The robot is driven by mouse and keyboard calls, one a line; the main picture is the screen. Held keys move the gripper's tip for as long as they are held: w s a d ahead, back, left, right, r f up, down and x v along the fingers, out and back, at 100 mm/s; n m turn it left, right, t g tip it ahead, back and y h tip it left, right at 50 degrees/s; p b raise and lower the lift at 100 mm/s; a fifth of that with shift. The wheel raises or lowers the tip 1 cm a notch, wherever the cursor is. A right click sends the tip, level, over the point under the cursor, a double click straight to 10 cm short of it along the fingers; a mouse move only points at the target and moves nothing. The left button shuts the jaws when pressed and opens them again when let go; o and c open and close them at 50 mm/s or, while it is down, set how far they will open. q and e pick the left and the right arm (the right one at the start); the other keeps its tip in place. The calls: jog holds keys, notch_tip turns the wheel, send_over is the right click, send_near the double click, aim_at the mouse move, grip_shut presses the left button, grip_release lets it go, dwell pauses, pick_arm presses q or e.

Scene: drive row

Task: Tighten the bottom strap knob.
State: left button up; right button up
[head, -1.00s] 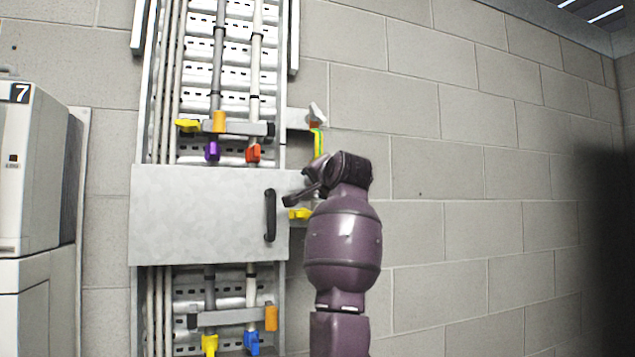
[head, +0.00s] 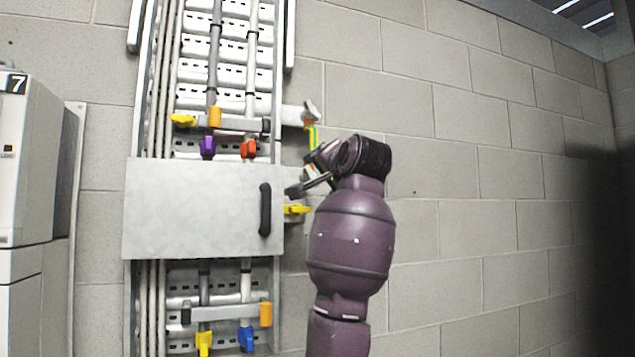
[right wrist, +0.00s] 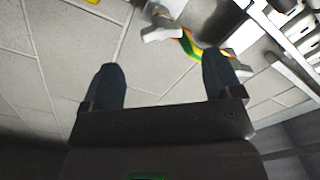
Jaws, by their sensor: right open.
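A green-and-yellow strap (head: 312,137) hangs at the right of the cable ladder, under a bracket with a grey wing knob (head: 311,111). Its lower end is hidden behind my right gripper. A yellow knob (head: 298,209) sticks out at the right edge of the cover plate, just below the gripper. My right gripper (head: 303,173) is open, with its fingers apart near the strap. In the right wrist view nothing is between the fingers (right wrist: 160,78); the strap (right wrist: 190,45) and a grey fitting (right wrist: 162,30) lie beyond them. My left gripper is out of view.
A grey cover plate (head: 190,205) with a black handle (head: 265,209) is left of the gripper. Coloured clips, purple (head: 207,147), red (head: 249,149) and blue (head: 246,339), sit on the pipes. A cabinet marked 7 (head: 22,170) stands far left. The block wall at right is clear.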

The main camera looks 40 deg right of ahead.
jog(key=v, duration=0.3)
jog(key=shift+f, duration=0.1)
dwell(0.5)
